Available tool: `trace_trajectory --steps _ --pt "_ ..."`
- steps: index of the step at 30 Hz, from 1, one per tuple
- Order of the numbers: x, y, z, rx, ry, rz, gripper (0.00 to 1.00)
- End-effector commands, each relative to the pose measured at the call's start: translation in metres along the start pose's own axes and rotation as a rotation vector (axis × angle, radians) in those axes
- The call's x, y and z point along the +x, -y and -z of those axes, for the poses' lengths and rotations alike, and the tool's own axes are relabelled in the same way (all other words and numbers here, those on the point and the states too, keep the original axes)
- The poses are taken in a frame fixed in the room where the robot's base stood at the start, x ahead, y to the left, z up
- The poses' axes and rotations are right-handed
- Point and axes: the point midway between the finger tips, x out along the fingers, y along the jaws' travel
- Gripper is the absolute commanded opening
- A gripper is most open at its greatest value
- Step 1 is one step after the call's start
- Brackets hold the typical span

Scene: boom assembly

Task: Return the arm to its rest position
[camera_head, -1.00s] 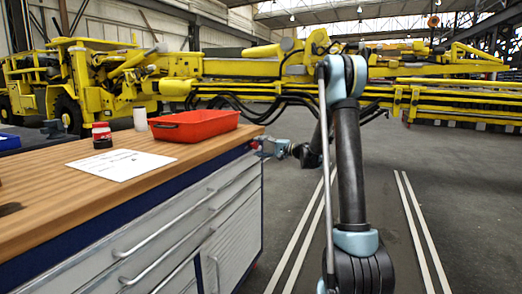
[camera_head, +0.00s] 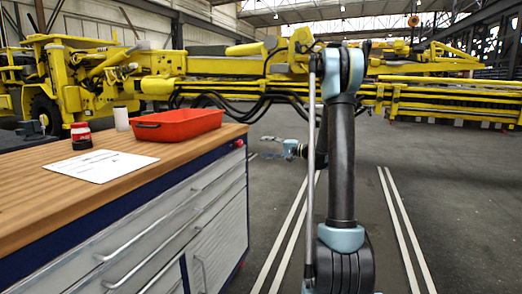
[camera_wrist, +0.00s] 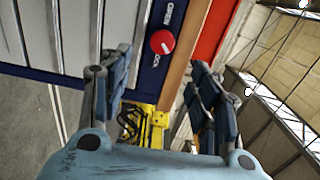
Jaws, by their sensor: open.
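My arm rises in front of the head camera and bends away behind itself. My gripper (camera_head: 268,146) shows small in the head view, just right of the workbench's far corner, with a narrow gap of floor between them in the picture. In the wrist view my gripper (camera_wrist: 155,85) has its two dark blue fingers wide apart, open, with nothing held between them. Behind the fingers there are the workbench's drawer fronts, a red round knob (camera_wrist: 162,42) on a dark blue panel, and the edge of the red tray (camera_wrist: 215,28).
The wooden-topped workbench (camera_head: 150,165) stands at left, carrying a red tray (camera_head: 178,126), a white sheet (camera_head: 103,165), a red-and-black jar (camera_head: 81,136) and a white cup (camera_head: 121,119). A yellow boom machine (camera_head: 225,66) spans the back. The floor at right is clear.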

Motion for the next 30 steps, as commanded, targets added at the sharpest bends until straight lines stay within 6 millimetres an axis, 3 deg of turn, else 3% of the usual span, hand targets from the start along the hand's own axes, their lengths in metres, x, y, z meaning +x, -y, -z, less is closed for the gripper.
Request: trace_trajectory --steps 14,20,30 --pt "-0.003 0.002 -0.006 -0.004 0.002 -0.017 0.56" --pt "-0.007 0.006 -0.04 -0.03 0.015 -0.124 0.56" --pt "-0.03 0.0 -0.116 -0.092 0.043 -0.369 0.56"
